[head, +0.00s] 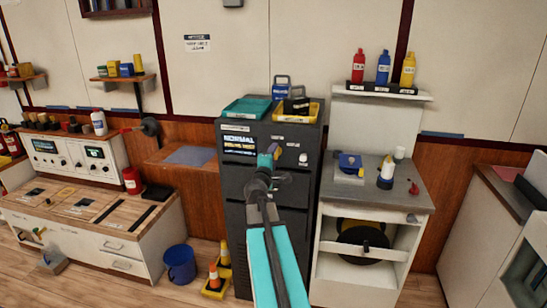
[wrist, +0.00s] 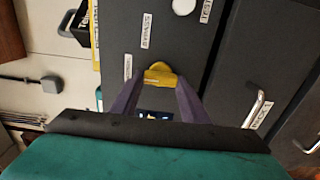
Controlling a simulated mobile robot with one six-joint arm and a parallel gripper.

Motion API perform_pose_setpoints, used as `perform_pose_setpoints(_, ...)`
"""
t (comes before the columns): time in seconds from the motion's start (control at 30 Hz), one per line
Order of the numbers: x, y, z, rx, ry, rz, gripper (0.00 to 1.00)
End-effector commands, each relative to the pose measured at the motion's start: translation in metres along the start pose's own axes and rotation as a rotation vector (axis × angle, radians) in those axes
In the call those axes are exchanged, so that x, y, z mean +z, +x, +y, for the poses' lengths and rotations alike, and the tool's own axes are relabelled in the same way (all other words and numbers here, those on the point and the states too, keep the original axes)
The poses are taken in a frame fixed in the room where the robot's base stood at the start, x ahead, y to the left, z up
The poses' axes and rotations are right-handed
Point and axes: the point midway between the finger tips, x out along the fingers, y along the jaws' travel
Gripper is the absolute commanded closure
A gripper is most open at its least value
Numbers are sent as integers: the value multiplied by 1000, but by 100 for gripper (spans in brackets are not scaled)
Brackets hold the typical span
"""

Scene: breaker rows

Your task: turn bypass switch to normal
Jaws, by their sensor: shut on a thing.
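The dark cabinet (head: 236,185) stands in the middle of the head view. Its bypass switch is a yellow knob (wrist: 160,75) on the front panel, with small white labels around it, one reading BYPASS (wrist: 147,30) and another seemingly NORMAL (wrist: 127,67). My gripper (wrist: 158,84) is shut on the yellow knob, one purple finger on each side. In the head view my gripper (head: 272,152) is at the upper front of the cabinet and largely hides the knob. Which label the knob points to I cannot tell.
A white round button (head: 303,158) sits right of the knob. A lit display (head: 239,145) is to its left. A teal tray (head: 247,107) and a yellow tray (head: 298,115) lie on the cabinet top.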

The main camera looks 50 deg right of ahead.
Motion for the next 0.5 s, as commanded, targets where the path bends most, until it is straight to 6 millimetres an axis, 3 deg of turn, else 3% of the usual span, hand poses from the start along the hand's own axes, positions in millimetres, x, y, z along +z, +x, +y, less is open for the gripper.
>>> perform_pose_setpoints(0.43, -1, -1, -2, -2, -13, 1, 82)
perform_pose_setpoints(0.47, -1, -1, -2, -2, -13, 1, 56)
perform_pose_setpoints(0.5, 0, 0, -2, -2, -13, 0, 49)
